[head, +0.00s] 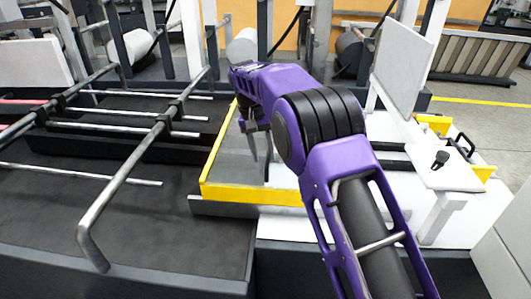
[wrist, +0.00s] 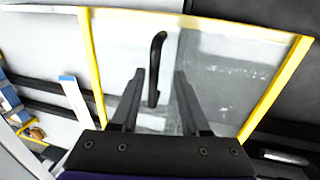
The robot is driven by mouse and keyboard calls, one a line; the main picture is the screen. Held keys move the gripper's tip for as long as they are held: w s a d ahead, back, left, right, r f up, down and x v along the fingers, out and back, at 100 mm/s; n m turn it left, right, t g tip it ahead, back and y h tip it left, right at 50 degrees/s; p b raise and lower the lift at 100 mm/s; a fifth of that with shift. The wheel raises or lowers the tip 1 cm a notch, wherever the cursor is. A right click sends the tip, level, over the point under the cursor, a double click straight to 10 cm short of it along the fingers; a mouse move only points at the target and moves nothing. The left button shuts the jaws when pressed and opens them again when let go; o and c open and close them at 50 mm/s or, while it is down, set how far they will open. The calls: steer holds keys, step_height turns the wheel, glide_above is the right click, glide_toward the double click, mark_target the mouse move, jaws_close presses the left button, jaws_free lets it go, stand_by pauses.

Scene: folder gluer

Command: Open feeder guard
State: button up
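The feeder guard is a clear panel in a yellow frame (head: 252,194), lying low and closed-looking over the feeder in the middle of the head view. In the wrist view its yellow frame (wrist: 93,65) runs down both sides of the panel. A black bar handle (wrist: 157,60) stands on the panel. My gripper (wrist: 159,73) is open, its two dark fingers either side of the handle in the picture. I cannot tell whether the handle is at fingertip depth; no contact shows. In the head view my gripper (head: 252,148) points down over the guard, and my purple arm hides the guard's right part.
Metal rods (head: 150,150) and a dark belt bed (head: 120,225) lie left of the guard. A white upright panel (head: 403,60) and a small white table with a black knob (head: 440,160) stand to the right. White rollers (head: 242,46) are behind.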

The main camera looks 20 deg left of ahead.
steer(key=shift+d, duration=0.1)
steer(key=shift+r, duration=0.1)
step_height(320, 180, up, 12)
steer(key=a, duration=0.2)
steer(key=shift+s+a+f, duration=0.15)
steer(key=shift+s+f, duration=0.05)
steer(key=shift+f, duration=0.05)
stand_by(0.4)
